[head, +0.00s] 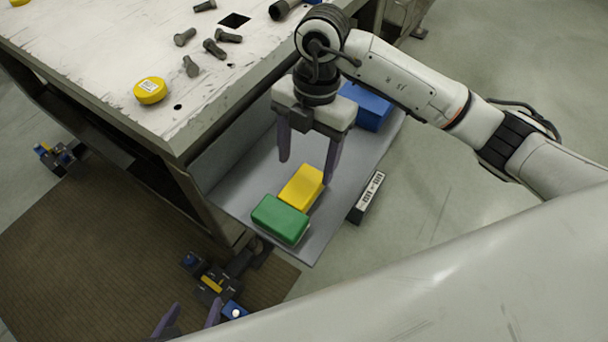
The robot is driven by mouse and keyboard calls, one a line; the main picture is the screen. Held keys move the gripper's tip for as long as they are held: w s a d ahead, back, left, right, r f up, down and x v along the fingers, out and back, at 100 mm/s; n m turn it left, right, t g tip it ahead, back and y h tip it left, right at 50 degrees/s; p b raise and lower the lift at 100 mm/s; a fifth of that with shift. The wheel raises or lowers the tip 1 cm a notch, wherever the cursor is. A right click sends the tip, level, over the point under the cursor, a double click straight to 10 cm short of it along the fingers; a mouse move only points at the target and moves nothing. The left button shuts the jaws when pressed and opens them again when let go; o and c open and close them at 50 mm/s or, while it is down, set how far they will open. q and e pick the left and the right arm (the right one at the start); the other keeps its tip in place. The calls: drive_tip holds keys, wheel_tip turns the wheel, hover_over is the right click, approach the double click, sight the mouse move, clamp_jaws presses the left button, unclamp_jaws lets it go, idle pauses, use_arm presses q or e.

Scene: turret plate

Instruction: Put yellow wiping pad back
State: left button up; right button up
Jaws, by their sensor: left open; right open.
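The yellow wiping pad (301,187) lies on a grey shelf (236,190) at the side of the table. It is beside a green pad (280,220), and their near edges look touching or almost so. My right gripper (307,171) is open and points down above the shelf, with its fingers at the far side of the yellow pad and the right finger close to it. Nothing is between its fingers. My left gripper (190,322) is open at the bottom edge, mostly cut off, well away from the pads.
A blue block (367,106) sits at the shelf's far end, behind my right gripper. The worn white table (100,60) carries several dark bolts (214,48) and a yellow round piece (150,90).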

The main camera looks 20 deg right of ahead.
sight(308, 178)
drive_tip(key=shift+w+d+r, duration=0.1)
drive_tip(key=shift+d+r, duration=0.05)
drive_tip(key=shift+r, duration=1.05)
drive_tip(key=shift+w+d+r, duration=0.1)
drive_tip(key=shift+d+r, duration=0.05)
drive_tip(key=shift+r, duration=1)
